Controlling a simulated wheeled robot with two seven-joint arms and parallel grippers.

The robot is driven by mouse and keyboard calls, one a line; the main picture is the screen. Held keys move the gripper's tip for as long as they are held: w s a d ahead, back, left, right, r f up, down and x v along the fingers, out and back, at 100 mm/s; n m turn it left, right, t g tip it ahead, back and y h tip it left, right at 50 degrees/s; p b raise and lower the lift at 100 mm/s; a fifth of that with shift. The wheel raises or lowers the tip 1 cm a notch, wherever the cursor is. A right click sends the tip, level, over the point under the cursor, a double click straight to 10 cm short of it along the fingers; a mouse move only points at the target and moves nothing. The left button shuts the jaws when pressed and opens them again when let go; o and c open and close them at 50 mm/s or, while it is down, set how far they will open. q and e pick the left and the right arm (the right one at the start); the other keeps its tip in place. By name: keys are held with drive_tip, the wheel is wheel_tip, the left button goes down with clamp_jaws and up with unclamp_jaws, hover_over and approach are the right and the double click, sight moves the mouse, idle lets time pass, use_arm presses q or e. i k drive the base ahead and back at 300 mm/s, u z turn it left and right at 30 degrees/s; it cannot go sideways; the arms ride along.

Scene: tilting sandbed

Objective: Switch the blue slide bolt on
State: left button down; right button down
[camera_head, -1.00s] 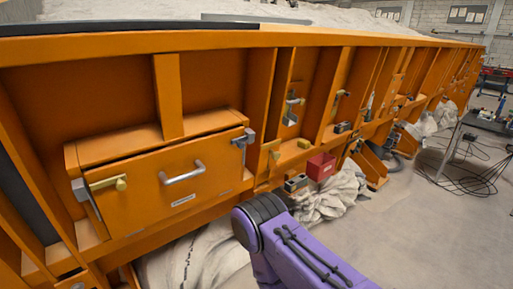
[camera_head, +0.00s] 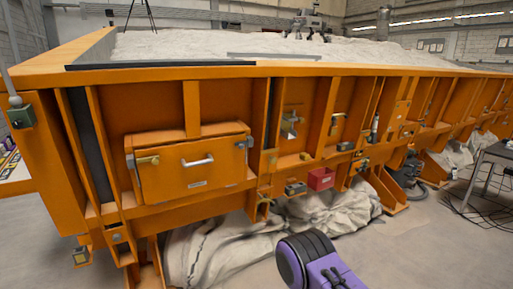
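I cannot make out a blue slide bolt on the orange sandbed frame (camera_head: 60,48). Several small fittings sit on its side. A yellow latch (camera_head: 147,160) and a grey handle (camera_head: 197,162) are on the closed orange box (camera_head: 190,180). A silver fitting (camera_head: 290,125) and a yellow handle (camera_head: 336,120) are in bays to its right. They are small, and which are bolts I cannot tell. Only a purple and black part of my own arm shows at the bottom; neither gripper is in view.
A red box (camera_head: 320,179) is on the lower ledge. Pale crumpled sheeting (camera_head: 215,250) lies under the frame. A green box (camera_head: 21,117) is on the left corner. A table (camera_head: 497,154) with cables stands at right. The floor in front is clear.

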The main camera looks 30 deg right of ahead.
sight(240, 143)
drive_tip(key=z, duration=0.4)
drive_tip(key=i, duration=0.4)
drive_tip(key=z, duration=0.95)
drive_tip(key=i, duration=1.5)
drive_tip(key=u, duration=1.2)
drive_tip(key=i, duration=0.25)
drive_tip(key=u, duration=0.1)
